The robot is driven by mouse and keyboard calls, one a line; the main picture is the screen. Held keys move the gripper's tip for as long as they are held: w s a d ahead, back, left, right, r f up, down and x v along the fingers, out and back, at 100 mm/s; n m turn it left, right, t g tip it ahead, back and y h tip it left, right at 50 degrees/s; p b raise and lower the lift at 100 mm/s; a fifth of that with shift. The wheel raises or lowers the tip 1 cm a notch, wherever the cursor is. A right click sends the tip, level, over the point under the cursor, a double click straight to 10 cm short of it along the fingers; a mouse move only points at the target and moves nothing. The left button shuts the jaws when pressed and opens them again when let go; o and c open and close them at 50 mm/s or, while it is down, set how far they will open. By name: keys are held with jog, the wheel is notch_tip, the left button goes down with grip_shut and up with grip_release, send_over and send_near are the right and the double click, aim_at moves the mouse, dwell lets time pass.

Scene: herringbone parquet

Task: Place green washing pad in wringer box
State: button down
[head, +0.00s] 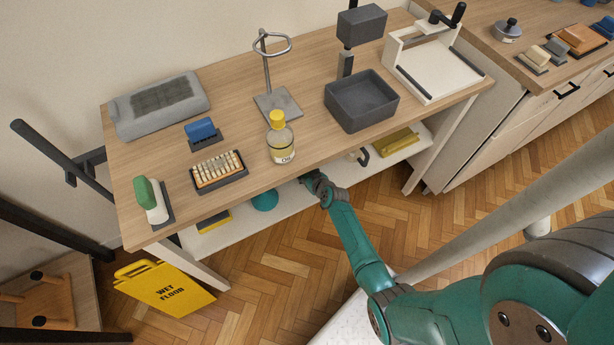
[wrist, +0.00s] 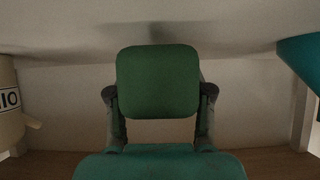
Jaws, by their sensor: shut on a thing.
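In the wrist view my gripper (wrist: 160,92) is shut on a green pad (wrist: 157,78), a rounded square block, with a finger at each side. In the head view my arm reaches to the lower shelf, and my gripper's tips and the pad are hidden under the tabletop. A dark grey open box (head: 361,102) stands on the table, with a grey block (head: 361,24) on a post behind it. A white box with a crank and dark bars (head: 430,66) stands to its right. I cannot tell which is the wringer box.
On the lower shelf (head: 236,228) are a teal round thing (head: 265,200) and a yellow item (head: 396,142).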

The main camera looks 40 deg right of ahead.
jog(key=shift+r, duration=1.8)
